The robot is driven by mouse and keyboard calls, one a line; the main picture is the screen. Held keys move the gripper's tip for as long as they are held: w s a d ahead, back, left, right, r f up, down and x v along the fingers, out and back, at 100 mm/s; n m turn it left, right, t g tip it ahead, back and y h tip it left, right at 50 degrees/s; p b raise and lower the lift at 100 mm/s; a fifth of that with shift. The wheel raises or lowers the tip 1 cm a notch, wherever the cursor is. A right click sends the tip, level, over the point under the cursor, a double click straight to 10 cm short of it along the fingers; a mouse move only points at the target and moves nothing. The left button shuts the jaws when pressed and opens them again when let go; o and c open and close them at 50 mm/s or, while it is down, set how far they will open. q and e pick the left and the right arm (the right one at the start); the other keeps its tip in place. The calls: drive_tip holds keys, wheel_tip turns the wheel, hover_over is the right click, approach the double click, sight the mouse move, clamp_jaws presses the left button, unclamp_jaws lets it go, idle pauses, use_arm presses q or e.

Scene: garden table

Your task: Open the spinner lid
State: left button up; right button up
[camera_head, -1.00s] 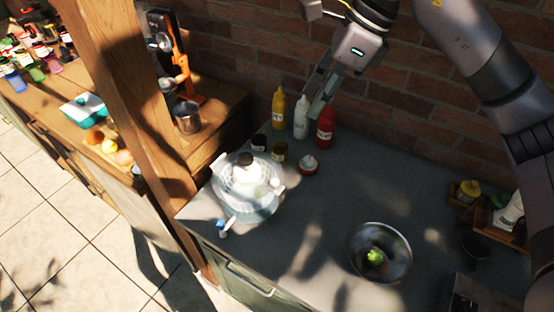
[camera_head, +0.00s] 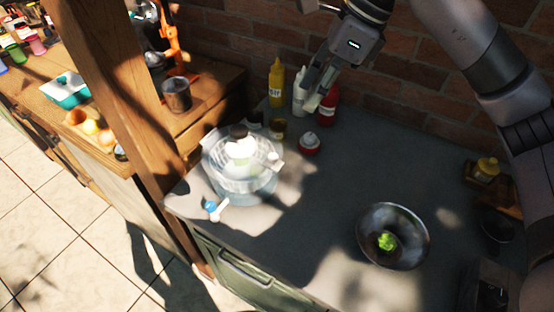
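The salad spinner (camera_head: 240,180) stands on the left part of the grey counter (camera_head: 310,215). It is a clear bowl with a clear lid (camera_head: 238,152) that looks to be on top, with a dark and white knob (camera_head: 240,138) in the middle. Glare blurs the rim. My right gripper (camera_head: 312,102) hangs above and to the right of the spinner, apart from it, in front of the squeeze bottles. Its fingers point down and overlap in this view, so their gap is unclear. I see nothing held. My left gripper is not in view.
Yellow (camera_head: 276,82), white (camera_head: 300,92) and red (camera_head: 327,103) bottles stand by the brick wall. A small red and white jar (camera_head: 309,143) is right of the spinner. A metal bowl (camera_head: 409,250) holds something green. A wooden post (camera_head: 115,100) rises at left. The middle counter is clear.

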drive_tip(key=p, duration=0.5)
approach(274, 155)
drive_tip(key=x, duration=0.8)
drive_tip(key=shift+s, duration=0.1)
clamp_jaws()
